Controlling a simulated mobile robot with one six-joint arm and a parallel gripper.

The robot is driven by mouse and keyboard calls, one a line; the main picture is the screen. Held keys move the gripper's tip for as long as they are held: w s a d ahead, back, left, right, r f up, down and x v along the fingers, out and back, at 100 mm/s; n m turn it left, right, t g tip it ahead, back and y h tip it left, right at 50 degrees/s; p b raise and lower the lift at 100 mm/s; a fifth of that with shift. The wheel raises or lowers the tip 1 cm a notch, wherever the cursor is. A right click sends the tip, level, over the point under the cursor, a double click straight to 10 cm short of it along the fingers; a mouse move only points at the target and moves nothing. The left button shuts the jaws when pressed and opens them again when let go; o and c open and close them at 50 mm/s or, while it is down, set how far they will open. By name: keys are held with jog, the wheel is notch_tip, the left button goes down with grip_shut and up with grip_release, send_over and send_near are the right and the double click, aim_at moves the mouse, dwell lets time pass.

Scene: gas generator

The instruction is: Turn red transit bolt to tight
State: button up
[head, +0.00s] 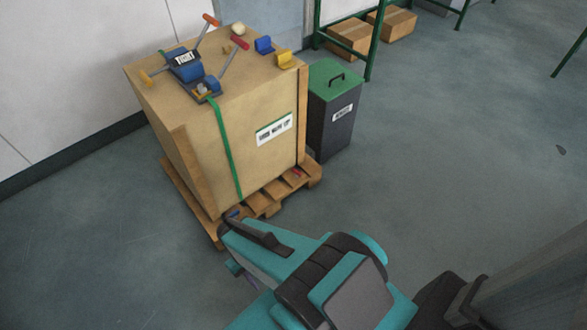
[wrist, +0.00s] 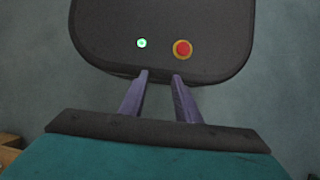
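A small red part (head: 297,173) shows low at the right front of the wooden pallet (head: 268,204), under the crate. It may be the red transit bolt, but it is too small to tell its shape or how far it is turned. A small blue part (head: 235,213) sits at the pallet's near corner, close behind my arm in the picture. My gripper (wrist: 160,74) shows in the wrist view with its two purple fingers apart and nothing between them. In the head view my arm hides most of the gripper. The wrist view shows no bolt.
A big wooden crate (head: 190,160) with a green strap (head: 226,150) stands on the pallet. A blue device with orange- and red-ended levers (head: 187,70) sits on top. A dark bin (head: 333,125) with a green lid stands right of the crate. The floor to the right is clear.

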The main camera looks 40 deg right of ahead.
jog(key=shift+d+f, duration=0.1)
jog(key=w+d+f+t+y+b, duration=0.1)
jog(key=w+d+f+b, duration=0.3)
jog(key=w, duration=0.3)
jog(key=w+d+f+t+b, duration=0.1)
jog(key=w+d+f+b, duration=0.1)
jog(key=w+d+b, duration=0.3)
jog(key=w+d+f+t+y+b, duration=0.1)
jog(key=w+d+f+t+b, duration=0.1)
jog(key=w+f+b, duration=0.35)
jog(key=n+t+h+b, duration=0.15)
jog(key=t+b, duration=0.45)
jog(key=b, duration=1.5)
send_near(297, 171)
jog(key=v, duration=0.5)
jog(key=shift+w+f, duration=0.1)
jog(key=b+x, duration=0.6)
jog(key=x, duration=0.8)
